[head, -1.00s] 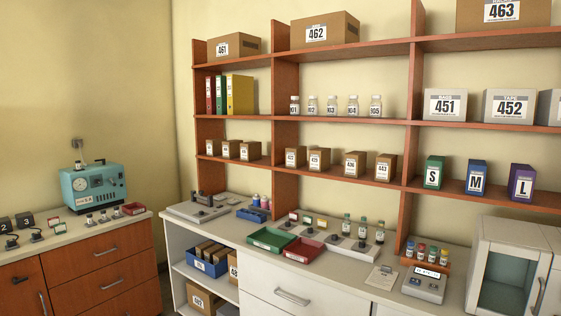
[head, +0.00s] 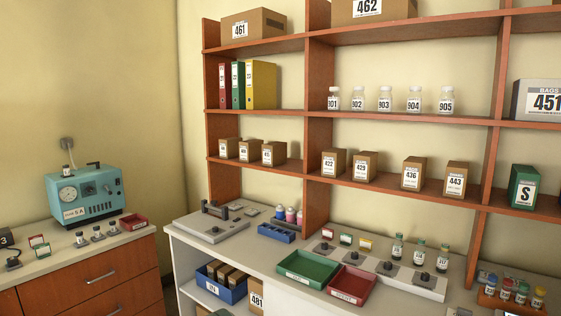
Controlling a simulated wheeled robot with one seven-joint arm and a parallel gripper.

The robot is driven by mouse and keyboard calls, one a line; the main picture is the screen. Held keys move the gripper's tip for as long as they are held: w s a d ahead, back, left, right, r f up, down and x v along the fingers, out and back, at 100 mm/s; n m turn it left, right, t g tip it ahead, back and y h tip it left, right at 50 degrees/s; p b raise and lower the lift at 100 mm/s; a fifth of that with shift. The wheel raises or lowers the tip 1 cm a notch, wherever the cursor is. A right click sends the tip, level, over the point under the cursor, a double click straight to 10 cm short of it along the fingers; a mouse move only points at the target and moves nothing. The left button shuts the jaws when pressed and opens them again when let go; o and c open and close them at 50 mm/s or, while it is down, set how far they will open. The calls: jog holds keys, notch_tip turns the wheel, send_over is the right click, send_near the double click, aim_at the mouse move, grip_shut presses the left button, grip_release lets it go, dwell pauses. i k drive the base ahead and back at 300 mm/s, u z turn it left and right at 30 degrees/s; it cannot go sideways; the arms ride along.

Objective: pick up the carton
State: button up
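Several brown cartons are in the head view, and I cannot tell which one is meant. On the middle shelf stand cartons labelled 422 (head: 333,162), 429 (head: 366,165), 436 (head: 412,173) and 443 (head: 456,179). Smaller cartons (head: 249,151) stand to their left, past the upright. Large cartons 461 (head: 253,24) and 462 (head: 373,10) are on the top shelf; 462 is cut by the frame edge. Carton 481 (head: 257,298) is on the shelf under the counter, beside a blue bin (head: 221,287) holding more cartons. My gripper is not in view.
The counter (head: 257,258) holds a green tray (head: 308,268), a red tray (head: 351,284), a grey device (head: 211,225) and a white rack (head: 395,275). Bottles (head: 385,99) and binders (head: 239,86) fill other shelves. A teal machine (head: 84,195) stands on the left cabinet.

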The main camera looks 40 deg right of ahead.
aim_at(365, 169)
jog(key=z, duration=0.25)
jog(key=i, duration=1.15)
jog(key=z, duration=1.5)
jog(key=i, duration=0.7)
jog(key=z, duration=0.7)
